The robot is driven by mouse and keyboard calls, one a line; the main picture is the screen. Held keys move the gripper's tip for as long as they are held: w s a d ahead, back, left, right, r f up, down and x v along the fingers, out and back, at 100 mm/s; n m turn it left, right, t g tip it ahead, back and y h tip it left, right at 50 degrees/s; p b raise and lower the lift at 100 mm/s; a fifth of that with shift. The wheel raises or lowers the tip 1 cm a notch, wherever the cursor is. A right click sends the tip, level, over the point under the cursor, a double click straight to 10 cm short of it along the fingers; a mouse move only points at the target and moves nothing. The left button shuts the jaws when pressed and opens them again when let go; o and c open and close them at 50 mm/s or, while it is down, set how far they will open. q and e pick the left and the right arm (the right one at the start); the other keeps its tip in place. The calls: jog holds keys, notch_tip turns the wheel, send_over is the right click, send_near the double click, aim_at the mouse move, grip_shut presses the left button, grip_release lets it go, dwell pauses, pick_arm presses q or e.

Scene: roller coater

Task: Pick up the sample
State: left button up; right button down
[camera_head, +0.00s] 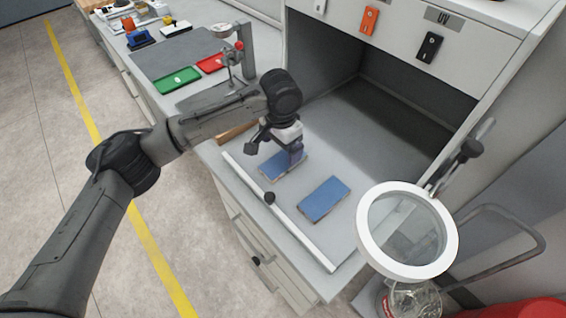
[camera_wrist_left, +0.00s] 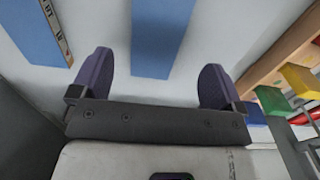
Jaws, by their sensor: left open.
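Two flat blue sample panels lie on the grey floor of the hooded bench in the head view: a left one (camera_head: 271,171) and a right one (camera_head: 324,199). My left gripper (camera_head: 295,157) is over the left panel and hides part of it. In the left wrist view, my left gripper (camera_wrist_left: 154,80) has its two purple fingers spread wide. One blue panel (camera_wrist_left: 160,35) shows between and beyond the fingers, with nothing gripped. The other panel (camera_wrist_left: 30,30) shows at upper left. I cannot tell the gap between fingertips and panel. My right gripper is not in view.
A white bar (camera_head: 300,233) runs along the bench's front edge. A ring magnifier (camera_head: 368,236) stands at right. Hood walls enclose the back. Green (camera_head: 177,80) and red (camera_head: 211,63) trays lie left. Coloured blocks (camera_wrist_left: 300,78) show at right in the wrist view.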

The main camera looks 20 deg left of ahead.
aim_at(283, 161)
pick_arm(q)
jog(key=shift+d+f+b, duration=0.15)
jog(key=shift+f+b, duration=0.4)
jog(key=shift+f, duration=0.8)
jog(key=shift+d+f+b, duration=0.1)
jog(key=shift+f+b, duration=0.4)
jog(key=shift+f, duration=0.8)
jog(key=shift+c, duration=0.3)
jog(key=c, duration=1)
jog(key=shift+o, duration=0.2)
jog(key=shift+r, duration=0.15)
